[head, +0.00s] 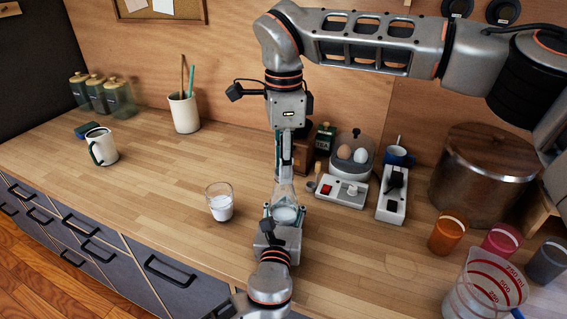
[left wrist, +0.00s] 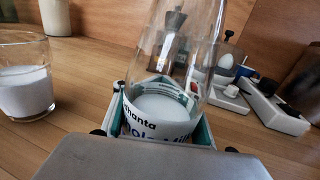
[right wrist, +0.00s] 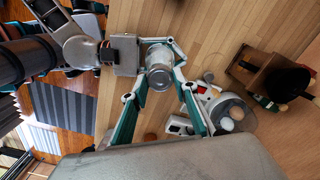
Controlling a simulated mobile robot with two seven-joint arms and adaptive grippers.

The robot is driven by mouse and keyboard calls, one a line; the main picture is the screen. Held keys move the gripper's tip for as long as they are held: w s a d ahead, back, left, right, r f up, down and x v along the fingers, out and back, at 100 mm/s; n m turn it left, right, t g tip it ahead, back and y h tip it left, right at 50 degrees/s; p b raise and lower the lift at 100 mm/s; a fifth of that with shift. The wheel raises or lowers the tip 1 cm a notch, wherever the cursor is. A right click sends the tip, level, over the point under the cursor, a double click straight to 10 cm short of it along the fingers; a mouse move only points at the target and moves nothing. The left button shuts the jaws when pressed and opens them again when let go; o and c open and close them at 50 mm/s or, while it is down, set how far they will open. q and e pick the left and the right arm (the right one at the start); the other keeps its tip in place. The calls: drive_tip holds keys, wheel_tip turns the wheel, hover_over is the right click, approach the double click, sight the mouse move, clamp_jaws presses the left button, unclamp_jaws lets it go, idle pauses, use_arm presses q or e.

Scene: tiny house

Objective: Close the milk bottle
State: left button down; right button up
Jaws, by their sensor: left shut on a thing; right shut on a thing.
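The clear glass milk bottle (head: 286,188) stands upright near the counter's front edge, with white milk low inside and a printed label. My left gripper (head: 284,213) is shut around its lower body from the front; this also shows in the left wrist view, where the bottle (left wrist: 178,45) rises between the fingers. My right gripper (head: 285,172) points straight down from above and is shut at the bottle's top. In the right wrist view a round grey cap (right wrist: 159,77) shows between its fingers, over the bottle. Whether the cap is seated on the neck is hidden by the fingers.
A glass of milk (head: 220,203) stands left of the bottle. An egg cooker (head: 350,158) and a power strip (head: 391,198) lie to the right. A large pot (head: 483,178), coloured cups and a measuring jug (head: 484,290) fill the right side. The left counter is mostly clear.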

drive_tip(key=m, duration=1.5)
drive_tip(key=shift+m, duration=0.3)
drive_tip(key=m, duration=0.6)
drive_tip(key=shift+f, duration=0.1)
drive_tip(key=o, duration=1.3)
wheel_tip(320, 180, up, 12)
